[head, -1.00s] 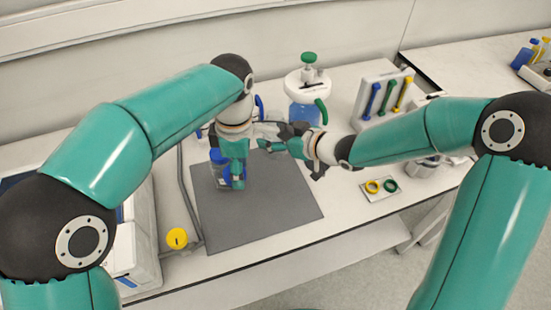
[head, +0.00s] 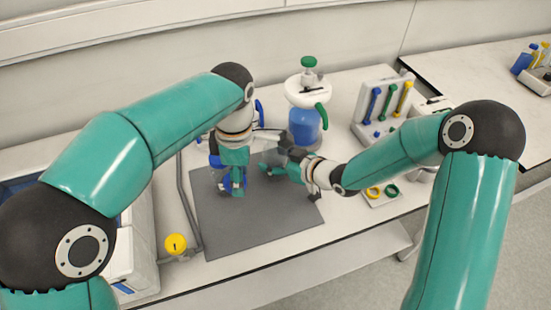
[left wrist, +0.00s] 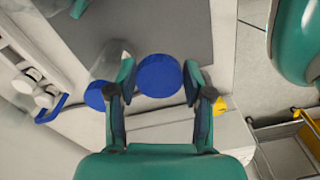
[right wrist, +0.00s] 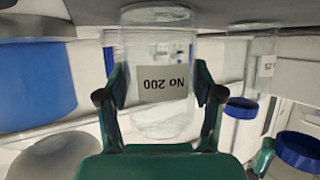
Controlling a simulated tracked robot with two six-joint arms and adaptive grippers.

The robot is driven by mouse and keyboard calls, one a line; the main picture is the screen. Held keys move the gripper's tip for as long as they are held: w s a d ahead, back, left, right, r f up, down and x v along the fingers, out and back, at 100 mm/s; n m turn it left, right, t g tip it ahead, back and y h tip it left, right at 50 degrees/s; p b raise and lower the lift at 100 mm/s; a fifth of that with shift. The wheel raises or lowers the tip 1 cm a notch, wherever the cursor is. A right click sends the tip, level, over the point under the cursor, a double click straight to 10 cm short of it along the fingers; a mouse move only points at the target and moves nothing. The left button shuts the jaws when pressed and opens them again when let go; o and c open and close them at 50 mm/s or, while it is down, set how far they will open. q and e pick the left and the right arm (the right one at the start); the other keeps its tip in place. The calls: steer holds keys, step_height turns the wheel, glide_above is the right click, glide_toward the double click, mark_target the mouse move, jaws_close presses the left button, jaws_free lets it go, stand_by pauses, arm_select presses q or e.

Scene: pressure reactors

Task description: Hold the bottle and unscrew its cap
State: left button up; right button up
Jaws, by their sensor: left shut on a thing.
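My left gripper (left wrist: 160,88) is shut on a blue cap (left wrist: 160,76), which also shows in the right wrist view (right wrist: 298,150). No glass shows directly under the cap there. In the head view my left gripper (head: 236,190) is low over the grey mat. A clear glass bottle (right wrist: 158,50) labelled "No 200" stands in front of my right gripper (right wrist: 160,85), between its spread fingers in the picture. I see no cap on it, but its top is partly hidden by my gripper. In the head view my right gripper (head: 268,168) points left.
Another clear bottle with a blue cap (right wrist: 240,108) stands beyond. The grey mat (head: 260,225) is clear in front. A blue-filled vessel with a green knob (head: 306,125) stands behind. A tool rack (head: 385,100) and a tray of rings (head: 381,198) are at right. A yellow knob (head: 175,244) is at left.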

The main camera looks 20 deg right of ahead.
steer(key=o, duration=0.4)
steer(key=shift+o, duration=0.2)
steer(key=shift+r, duration=0.15)
